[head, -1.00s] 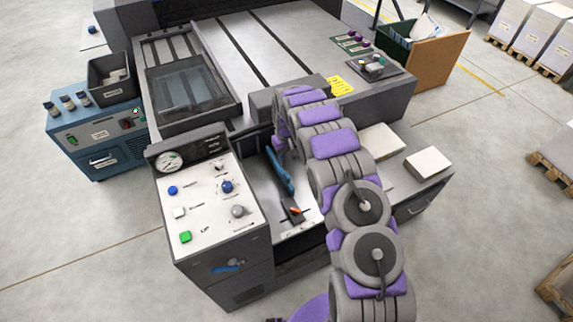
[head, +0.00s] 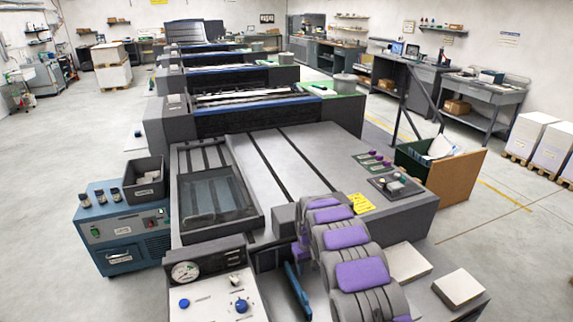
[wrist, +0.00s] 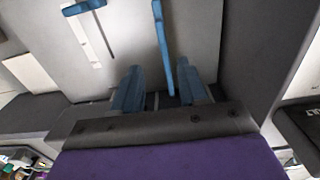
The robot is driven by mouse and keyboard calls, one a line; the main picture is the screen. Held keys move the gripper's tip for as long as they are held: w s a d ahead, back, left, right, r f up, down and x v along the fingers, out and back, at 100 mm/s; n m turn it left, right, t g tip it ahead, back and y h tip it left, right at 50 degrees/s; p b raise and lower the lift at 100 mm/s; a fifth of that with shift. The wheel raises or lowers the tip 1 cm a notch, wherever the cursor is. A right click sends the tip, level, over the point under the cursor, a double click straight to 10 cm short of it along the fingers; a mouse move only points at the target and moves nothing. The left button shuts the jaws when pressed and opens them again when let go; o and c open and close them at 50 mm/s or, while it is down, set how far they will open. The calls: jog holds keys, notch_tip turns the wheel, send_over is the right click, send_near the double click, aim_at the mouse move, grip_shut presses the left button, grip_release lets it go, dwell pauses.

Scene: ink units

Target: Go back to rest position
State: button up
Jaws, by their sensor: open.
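A thin blue bar (wrist: 163,45) stands beyond the fingers, and a blue T-shaped handle (wrist: 84,8) is at the upper left against a light panel. In the head view my purple and grey arm reaches over the front of the press, beside the control panel (head: 215,290). A blue piece (head: 297,292) shows left of the arm. The fingertips are hidden there.
A blue unit (head: 120,240) with a dark bin (head: 144,182) stands at the left. Paper stacks (head: 459,288) lie right of my arm. A green bin (head: 420,160) and brown board (head: 458,180) stand at the right.

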jog(key=s+d+r+m, duration=0.1)
jog(key=s+d+r, duration=0.1)
jog(key=s+r, duration=0.85)
jog(key=s+d+r+m, duration=0.1)
jog(key=s+d+r, duration=0.2)
jog(key=s+r, duration=0.75)
jog(key=s+r+g, duration=0.1)
jog(key=s+r, duration=0.1)
jog(key=s, duration=1.3)
jog(key=s+a+r+m, duration=0.1)
jog(key=s+r, duration=0.1)
jog(key=s, duration=1.3)
jog(key=shift+s+a+m+g+b, duration=0.2)
jog(key=shift+s+m+g+b, duration=0.1)
jog(key=shift+g, duration=0.1)
jog(key=shift+w, duration=0.15)
